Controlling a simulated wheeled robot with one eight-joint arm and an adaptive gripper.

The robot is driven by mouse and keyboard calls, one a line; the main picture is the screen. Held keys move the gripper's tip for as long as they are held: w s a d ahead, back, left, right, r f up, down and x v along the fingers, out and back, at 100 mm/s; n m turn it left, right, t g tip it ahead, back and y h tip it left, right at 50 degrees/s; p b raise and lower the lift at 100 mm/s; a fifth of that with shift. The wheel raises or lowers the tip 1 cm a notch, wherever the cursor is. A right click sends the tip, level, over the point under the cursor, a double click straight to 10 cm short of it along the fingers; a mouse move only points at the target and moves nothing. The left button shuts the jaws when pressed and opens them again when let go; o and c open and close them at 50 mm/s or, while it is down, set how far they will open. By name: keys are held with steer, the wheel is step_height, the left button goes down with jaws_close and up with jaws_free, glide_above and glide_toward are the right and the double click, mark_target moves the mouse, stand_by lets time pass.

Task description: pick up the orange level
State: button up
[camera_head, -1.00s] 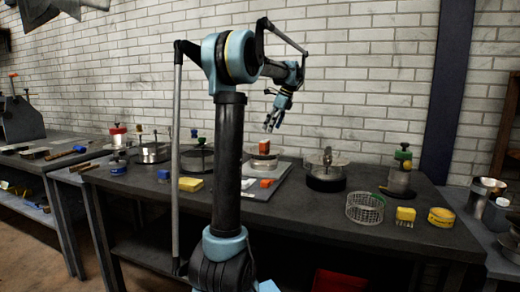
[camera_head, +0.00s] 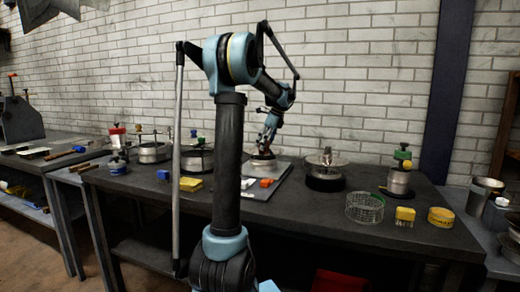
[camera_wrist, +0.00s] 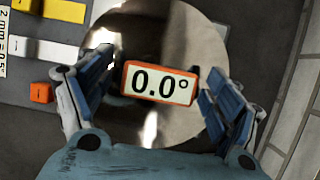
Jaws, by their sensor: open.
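The orange level (camera_wrist: 158,83) is a small box with an orange rim and a white face reading "0.0°". In the wrist view it lies between my fingers, over a shiny round metal disc (camera_wrist: 185,40). My gripper (camera_wrist: 155,80) is open, with one finger to the left of the level and one to the right. In the head view my gripper (camera_head: 266,145) points down at the round metal piece (camera_head: 262,166), and the level is mostly hidden by the fingers.
A small orange block (camera_wrist: 40,92) and a yellow block (camera_wrist: 66,11) lie left of the disc in the wrist view. On the dark bench (camera_head: 300,215) stand a round metal pan (camera_head: 325,165), a wire basket (camera_head: 364,208) and a yellow tin (camera_head: 441,217).

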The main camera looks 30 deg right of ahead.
steer(key=c, duration=1.3)
steer(key=shift+r, duration=0.1)
